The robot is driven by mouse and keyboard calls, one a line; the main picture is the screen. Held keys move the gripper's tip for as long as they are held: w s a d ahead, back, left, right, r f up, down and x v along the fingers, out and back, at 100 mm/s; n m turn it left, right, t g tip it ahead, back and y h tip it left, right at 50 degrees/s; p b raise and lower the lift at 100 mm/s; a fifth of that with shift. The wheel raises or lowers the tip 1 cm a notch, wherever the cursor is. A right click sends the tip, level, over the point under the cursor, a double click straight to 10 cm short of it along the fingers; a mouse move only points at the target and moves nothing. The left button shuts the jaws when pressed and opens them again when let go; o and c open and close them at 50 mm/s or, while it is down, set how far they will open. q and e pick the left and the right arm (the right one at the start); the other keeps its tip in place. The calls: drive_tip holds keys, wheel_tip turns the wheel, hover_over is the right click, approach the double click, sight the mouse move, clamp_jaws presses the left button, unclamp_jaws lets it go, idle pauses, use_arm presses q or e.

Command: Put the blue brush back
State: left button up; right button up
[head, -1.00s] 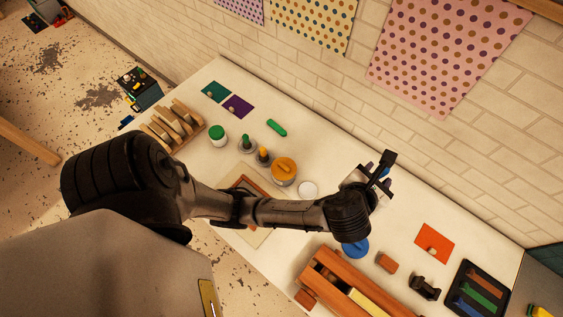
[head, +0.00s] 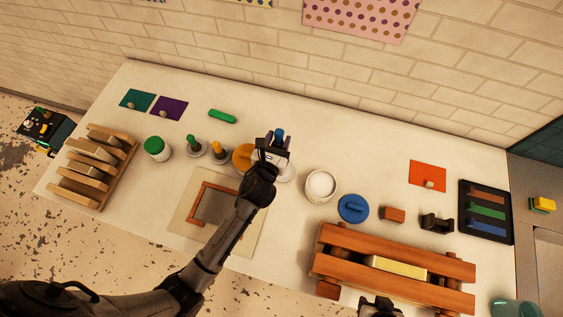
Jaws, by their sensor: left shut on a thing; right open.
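The blue brush (head: 279,133) is in my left gripper (head: 273,150), which is shut on it; only its blue end shows above the fingers. This gripper is over the table beside the orange lid (head: 242,158), partly covering it and a pale round thing (head: 287,174). A green brush (head: 191,141) and an orange brush (head: 216,147) stand upright in grey round holders to the left. Whether a holder lies under my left gripper is hidden. My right gripper (head: 380,306) is at the bottom edge, mostly cut off, and open.
An open white jar (head: 320,186) and a blue lid (head: 353,208) lie right of my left gripper. A wooden rack (head: 395,265) stands front right, a black tray (head: 486,211) far right, a slotted wooden rack (head: 95,165) at left. A framed screen (head: 216,206) lies front centre.

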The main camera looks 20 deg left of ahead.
use_arm(q)
drive_tip(key=f+b, duration=0.2)
drive_tip(key=f, duration=0.2)
drive_tip(key=d+f+h+b, duration=0.1)
drive_tip(key=f+b, duration=0.1)
drive_tip(key=f, duration=0.2)
drive_tip(key=s+f+m+t+h+b, duration=0.1)
drive_tip(key=f+b, duration=0.2)
drive_tip(key=f, duration=0.1)
drive_tip(key=shift+s+d+f, duration=0.1)
drive_tip(key=shift+d+f, duration=0.1)
drive_tip(key=shift+d, duration=0.2)
use_arm(e)
wheel_tip(320, 180, down, 8)
use_arm(q)
wheel_tip(320, 180, down, 2)
drive_tip(key=shift+f+b, duration=0.1)
drive_tip(key=shift+b, duration=0.95)
use_arm(e)
wheel_tip(320, 180, down, 2)
drive_tip(key=shift+d, duration=0.15)
use_arm(q)
drive_tip(key=shift+f+b, duration=0.4)
drive_tip(key=shift+b, duration=0.05)
use_arm(e)
drive_tip(key=shift+f, duration=0.45)
use_arm(q)
drive_tip(key=shift+f, duration=0.25)
use_arm(e)
drive_tip(key=shift+f, duration=0.25)
